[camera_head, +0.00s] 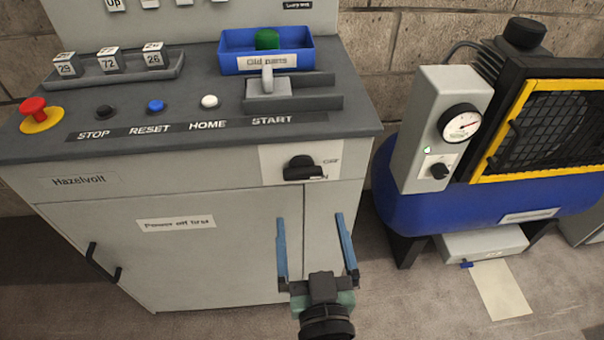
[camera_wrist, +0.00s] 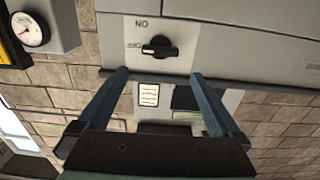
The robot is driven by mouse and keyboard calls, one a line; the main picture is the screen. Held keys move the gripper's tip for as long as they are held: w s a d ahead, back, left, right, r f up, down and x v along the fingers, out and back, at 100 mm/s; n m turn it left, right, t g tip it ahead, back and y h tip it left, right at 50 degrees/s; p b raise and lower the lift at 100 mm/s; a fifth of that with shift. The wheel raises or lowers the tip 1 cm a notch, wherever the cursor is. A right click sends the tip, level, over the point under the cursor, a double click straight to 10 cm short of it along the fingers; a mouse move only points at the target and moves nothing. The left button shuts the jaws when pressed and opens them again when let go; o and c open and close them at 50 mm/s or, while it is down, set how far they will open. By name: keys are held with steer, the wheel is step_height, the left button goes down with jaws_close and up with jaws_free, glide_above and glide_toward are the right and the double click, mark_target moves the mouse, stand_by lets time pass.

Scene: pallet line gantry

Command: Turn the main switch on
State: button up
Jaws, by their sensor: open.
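The main switch is a black rotary knob (camera_head: 303,168) on a pale plate at the upper right of the cabinet front. It also shows in the wrist view (camera_wrist: 158,46), which sees the panel upside down. The knob lies about level, its white mark toward the label that seems to read OFF. The ON label stands apart from that mark, above the knob in the wrist view. My gripper (camera_head: 313,222) is open and empty in front of the cabinet, below the knob in the head view. Its blue fingers (camera_wrist: 159,76) are apart and do not touch the knob.
Above the switch, the sloped console (camera_head: 180,90) carries a red emergency button (camera_head: 34,108), several push buttons, a start lever (camera_head: 267,80) and a blue parts bin (camera_head: 229,63). A door handle (camera_head: 103,262) sticks out at lower left. A blue compressor (camera_head: 420,200) stands at right.

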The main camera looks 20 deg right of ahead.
mark_target(304, 176)
steer(key=x, duration=1)
steer(key=shift+w, duration=0.4)
steer(key=c, duration=1.1)
steer(key=shift+o, duration=0.2)
